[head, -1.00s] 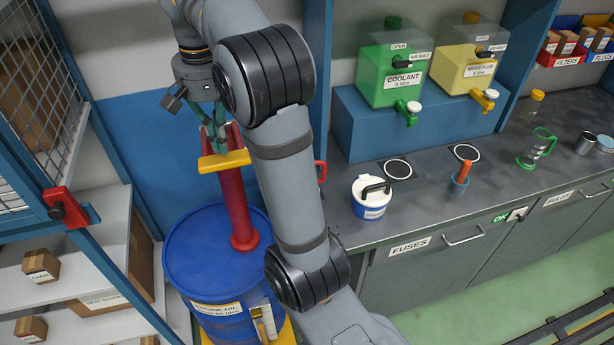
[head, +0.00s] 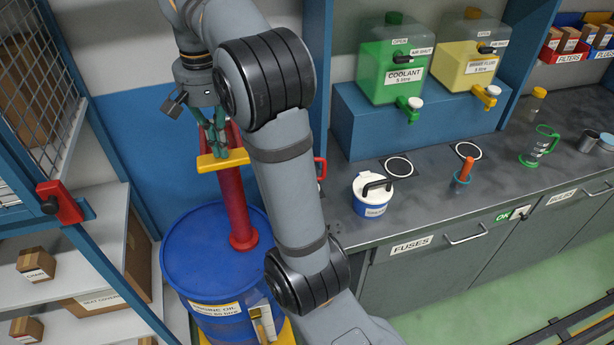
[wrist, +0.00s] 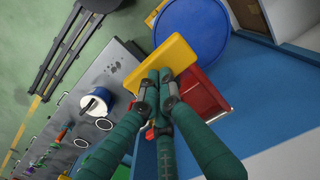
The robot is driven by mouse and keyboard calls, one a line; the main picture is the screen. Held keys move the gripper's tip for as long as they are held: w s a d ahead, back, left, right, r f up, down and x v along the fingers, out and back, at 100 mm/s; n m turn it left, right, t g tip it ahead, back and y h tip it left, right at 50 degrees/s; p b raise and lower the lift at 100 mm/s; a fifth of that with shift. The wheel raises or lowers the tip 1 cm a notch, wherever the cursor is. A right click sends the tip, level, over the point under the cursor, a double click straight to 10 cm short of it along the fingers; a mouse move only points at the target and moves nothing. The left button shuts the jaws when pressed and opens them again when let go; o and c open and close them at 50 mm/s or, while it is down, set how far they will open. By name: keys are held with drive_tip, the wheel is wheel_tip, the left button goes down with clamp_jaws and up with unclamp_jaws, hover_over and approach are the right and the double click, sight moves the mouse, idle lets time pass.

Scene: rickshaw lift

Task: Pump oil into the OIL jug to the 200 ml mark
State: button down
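A blue engine oil drum (head: 195,250) stands at the lower left with a red pump column (head: 238,205) on top. The pump has a yellow crossbar handle (head: 228,160), which also shows in the wrist view (wrist: 172,55). My gripper (head: 216,148) points down at this handle from above. In the wrist view its teal fingers (wrist: 158,82) come together with their tips at the yellow handle. They look shut, not wrapped around the bar. A red handle (head: 321,168) shows beside my arm on the bench; the vessel it belongs to is hidden, so I cannot read an OIL label or see its level.
A white-and-blue tub (head: 371,196) with a black handle stands on the grey bench (head: 430,210). Coolant (head: 393,72) and brake fluid (head: 470,70) tanks sit on a blue riser. A green-handled jug (head: 536,147) stands farther right. Shelving (head: 60,250) borders the drum on the left.

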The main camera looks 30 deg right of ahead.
wheel_tip(320, 180, down, 8)
drive_tip(key=b, duration=0.6)
drive_tip(key=shift+b, duration=0.3)
idle(0.6)
wheel_tip(320, 180, up, 11)
drive_tip(key=p, duration=1.1)
drive_tip(key=shift+f, duration=0.15)
drive_tip(key=shift+f, duration=0.1)
